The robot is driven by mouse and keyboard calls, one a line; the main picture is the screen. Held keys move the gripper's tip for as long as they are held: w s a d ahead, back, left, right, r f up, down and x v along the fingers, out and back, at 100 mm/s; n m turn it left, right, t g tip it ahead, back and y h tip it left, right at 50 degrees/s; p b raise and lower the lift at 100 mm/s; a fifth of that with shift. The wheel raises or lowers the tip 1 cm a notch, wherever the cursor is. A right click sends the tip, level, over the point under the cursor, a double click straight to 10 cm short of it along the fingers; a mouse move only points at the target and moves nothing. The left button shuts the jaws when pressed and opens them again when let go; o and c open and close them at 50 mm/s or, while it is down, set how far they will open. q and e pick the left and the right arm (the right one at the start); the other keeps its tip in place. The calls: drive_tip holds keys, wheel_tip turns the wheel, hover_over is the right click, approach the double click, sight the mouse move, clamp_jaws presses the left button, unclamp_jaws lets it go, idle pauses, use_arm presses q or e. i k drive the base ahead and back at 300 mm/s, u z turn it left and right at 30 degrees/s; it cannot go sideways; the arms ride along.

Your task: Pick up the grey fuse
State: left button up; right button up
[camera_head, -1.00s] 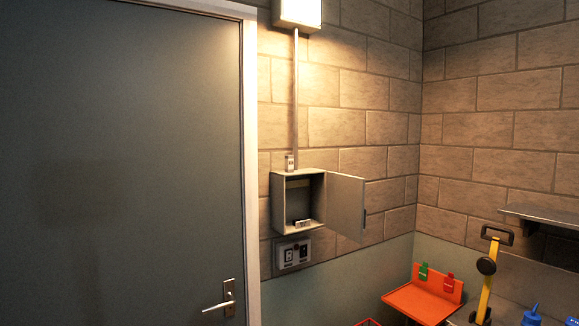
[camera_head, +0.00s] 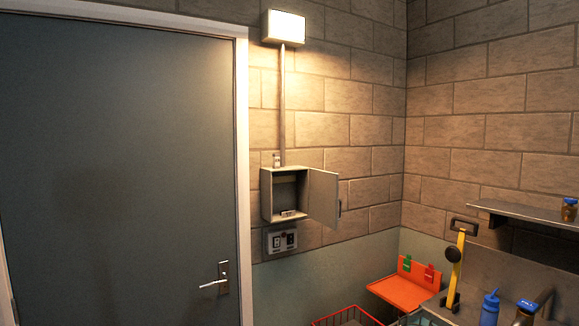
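A small pale grey cylinder-like piece (camera_head: 276,160), which looks like the grey fuse, stands upright on top of the wall box by the conduit. The grey metal fuse box (camera_head: 268,198) hangs on the brick wall with its door (camera_head: 323,197) swung open to the right. A small light-coloured part (camera_head: 289,213) lies at the bottom inside the box; it is too small to tell what it is. Neither of my grippers is in view.
A switch panel (camera_head: 282,241) is below the box, and a lit lamp (camera_head: 284,27) above. A grey door (camera_head: 120,170) fills the left. An orange tray (camera_head: 400,292), red wire basket (camera_head: 325,321), yellow-handled tool (camera_head: 458,265), blue bottle (camera_head: 489,308) and shelf (camera_head: 520,213) are at lower right.

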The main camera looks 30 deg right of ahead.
sight(276, 160)
drive_tip(key=u, duration=0.1)
drive_tip(key=k, duration=0.5)
drive_tip(key=z, duration=1.45)
drive_tip(key=i, duration=1.95)
drive_tip(key=u, duration=0.7)
